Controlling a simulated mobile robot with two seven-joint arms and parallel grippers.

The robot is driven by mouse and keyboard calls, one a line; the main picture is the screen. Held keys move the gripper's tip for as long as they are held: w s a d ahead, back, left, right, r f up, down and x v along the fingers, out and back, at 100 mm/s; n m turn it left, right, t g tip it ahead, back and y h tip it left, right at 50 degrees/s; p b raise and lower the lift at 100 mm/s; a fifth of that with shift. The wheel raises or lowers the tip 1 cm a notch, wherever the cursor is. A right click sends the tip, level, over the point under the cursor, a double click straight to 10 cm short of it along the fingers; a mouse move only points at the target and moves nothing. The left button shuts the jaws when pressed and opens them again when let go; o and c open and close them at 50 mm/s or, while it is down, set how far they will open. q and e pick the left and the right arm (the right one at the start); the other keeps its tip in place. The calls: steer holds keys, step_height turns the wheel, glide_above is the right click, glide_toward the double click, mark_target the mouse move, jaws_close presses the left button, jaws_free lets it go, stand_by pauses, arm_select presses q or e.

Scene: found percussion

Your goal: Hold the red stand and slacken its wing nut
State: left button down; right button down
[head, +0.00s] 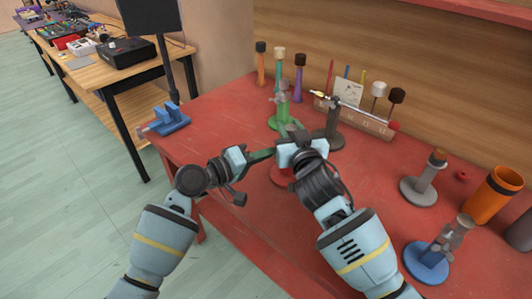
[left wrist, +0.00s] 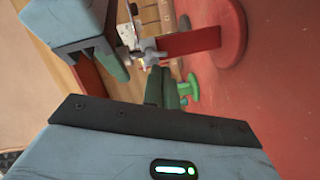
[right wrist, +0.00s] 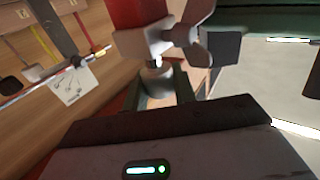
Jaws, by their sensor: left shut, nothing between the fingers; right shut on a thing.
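The red stand's round base (head: 282,174) shows below my grippers in the head view; its upper part is hidden there. In the left wrist view its red post (left wrist: 190,41) runs from the base to a grey wing nut (left wrist: 150,52). My right gripper (right wrist: 157,88) is shut on the stand's grey top piece (right wrist: 156,72), under the red post in the right wrist view. My left gripper (left wrist: 163,80) is shut and empty, its fingertips close by the wing nut; I cannot tell whether they touch. Its fingers (head: 265,155) reach in from the left in the head view.
A green stand (head: 283,110) and a dark grey stand (head: 330,130) stand just behind. A wooden rack (head: 355,118) holds mallets. A grey stand (head: 425,185), a blue stand (head: 430,260) and an orange cup (head: 492,195) are at right. A blue vise-like block (head: 168,120) sits at left.

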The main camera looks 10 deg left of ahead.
arm_select(q)
steer(key=w+a, duration=0.1)
steer(key=a, duration=0.1)
steer(key=shift+w+a+r, duration=0.3)
steer(key=shift+w+r, duration=0.05)
steer(key=shift+w, duration=0.05)
steer(key=c, duration=2.2)
jaws_free()
steer(key=v, duration=1)
steer(key=shift+s+f, duration=0.1)
steer(key=shift+f, duration=0.2)
